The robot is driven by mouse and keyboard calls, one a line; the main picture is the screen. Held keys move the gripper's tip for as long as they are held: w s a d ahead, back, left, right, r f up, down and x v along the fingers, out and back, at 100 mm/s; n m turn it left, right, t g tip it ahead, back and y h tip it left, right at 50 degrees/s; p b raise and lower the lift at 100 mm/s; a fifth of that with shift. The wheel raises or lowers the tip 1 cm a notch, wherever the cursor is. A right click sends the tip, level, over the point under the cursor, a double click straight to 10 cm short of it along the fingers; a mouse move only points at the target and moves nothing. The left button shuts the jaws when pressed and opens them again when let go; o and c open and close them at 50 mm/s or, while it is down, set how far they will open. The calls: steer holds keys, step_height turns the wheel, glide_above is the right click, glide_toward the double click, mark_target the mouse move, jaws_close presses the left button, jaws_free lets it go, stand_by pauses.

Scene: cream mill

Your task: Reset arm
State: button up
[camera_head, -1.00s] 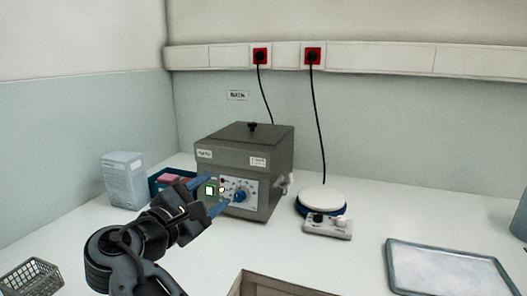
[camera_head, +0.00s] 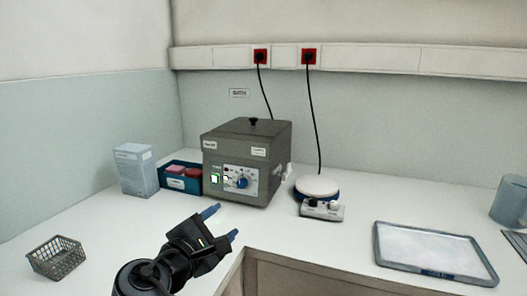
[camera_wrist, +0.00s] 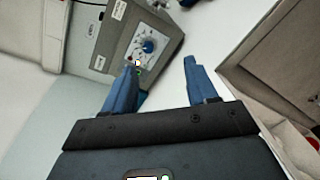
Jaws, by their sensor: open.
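My gripper (camera_head: 221,222) is open with nothing between its blue fingers. It hangs over the white bench in front of the grey mill (camera_head: 224,158), apart from it, near the corner of the cut-out at the front. In the wrist view the gripper (camera_wrist: 158,82) also shows open, with the mill (camera_wrist: 117,40) beyond the fingers. The mill's panel has a blue knob (camera_head: 242,183) and a lit green switch (camera_head: 214,179). Its lid is shut.
A blue bin (camera_head: 171,184) with pink and red items and a pale carton (camera_head: 136,170) stand left of the mill. A wire basket (camera_head: 57,258) is at the left. A round white-topped device (camera_head: 317,187) stands right of the mill. A metal tray (camera_head: 435,277) and a grey cup (camera_head: 508,200) are at the right.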

steer(key=s+d+f+m+g+y, duration=0.1)
steer(key=s+d+f+m+y, duration=0.15)
steer(key=s+d+f, duration=0.6)
steer(key=s+d+f+m+g+y, duration=0.1)
steer(key=s+f+g+y, duration=0.3)
steer(key=f, duration=0.9)
steer(key=s+d+f+m+t, duration=0.2)
steer(key=s+d+f+m, duration=0.15)
steer(key=s, duration=0.55)
steer(key=s+d+r+m+y, duration=0.15)
steer(key=s+d+m, duration=0.3)
steer(key=s, duration=0.45)
steer(key=s+d+r+m, duration=0.3)
steer(key=s+d, duration=0.3)
steer(key=s, duration=0.2)
steer(key=s+d+r+m+t+h, duration=0.1)
steer(key=s+d+r+m, duration=0.3)
steer(key=s+r, duration=0.25)
steer(key=s+d+r+m+t+h, duration=0.1)
steer(key=s+d+r+m+t, duration=0.15)
steer(key=s+r+m, duration=0.35)
steer(key=f+b, duration=0.1)
steer(key=b, duration=0.1)
steer(key=f+n+b, duration=0.1)
steer(key=f+b, duration=0.1)
steer(key=w+f+n+g+b, duration=0.1)
steer(key=f+b, duration=0.1)
steer(key=shift+d+f+n, duration=0.1)
steer(key=shift+d+n, duration=0.15)
steer(key=shift+d, duration=0.05)
